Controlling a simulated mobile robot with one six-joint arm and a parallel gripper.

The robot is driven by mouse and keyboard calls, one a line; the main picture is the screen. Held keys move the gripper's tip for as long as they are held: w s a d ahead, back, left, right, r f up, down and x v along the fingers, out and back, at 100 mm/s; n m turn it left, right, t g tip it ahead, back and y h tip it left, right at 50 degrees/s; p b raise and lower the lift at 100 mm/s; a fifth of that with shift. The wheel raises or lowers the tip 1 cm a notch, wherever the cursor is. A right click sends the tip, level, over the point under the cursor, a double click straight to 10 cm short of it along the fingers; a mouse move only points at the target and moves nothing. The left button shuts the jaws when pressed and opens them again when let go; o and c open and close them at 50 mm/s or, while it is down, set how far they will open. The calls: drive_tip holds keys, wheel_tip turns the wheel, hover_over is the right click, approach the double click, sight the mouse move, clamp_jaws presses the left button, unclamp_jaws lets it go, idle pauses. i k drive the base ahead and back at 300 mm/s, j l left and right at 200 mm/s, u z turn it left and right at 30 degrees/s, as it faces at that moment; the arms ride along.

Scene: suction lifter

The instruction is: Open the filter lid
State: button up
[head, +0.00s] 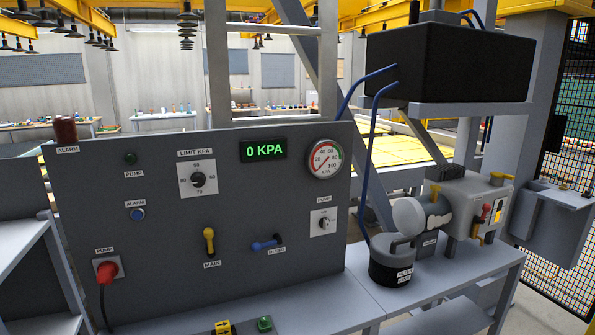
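The filter (391,268) is a dark round canister at the right of the panel, on the grey bench, with a label low on its front that seems to begin with "FILTER". Its grey top (392,247) sits on the canister, with a small raised part on it. A light grey round disc (408,215) shows just above and behind; I cannot tell whether it belongs to the filter or to the machine behind. A blue hose (374,130) runs down behind the filter. My gripper is not in view.
A grey control panel (130,265) with a red plug (107,270), yellow MAIN lever (209,240), blue BLEED lever (266,245) and gauge (324,159) stands left of the filter. The display (263,149) reads 0 KPA. A grey pump (475,204) stands behind right. Bare bench (362,287) lies left.

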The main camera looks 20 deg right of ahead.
sight(389, 249)
drive_tip(key=i+l+z, duration=0.15)
drive_tip(key=i+l, duration=0.65)
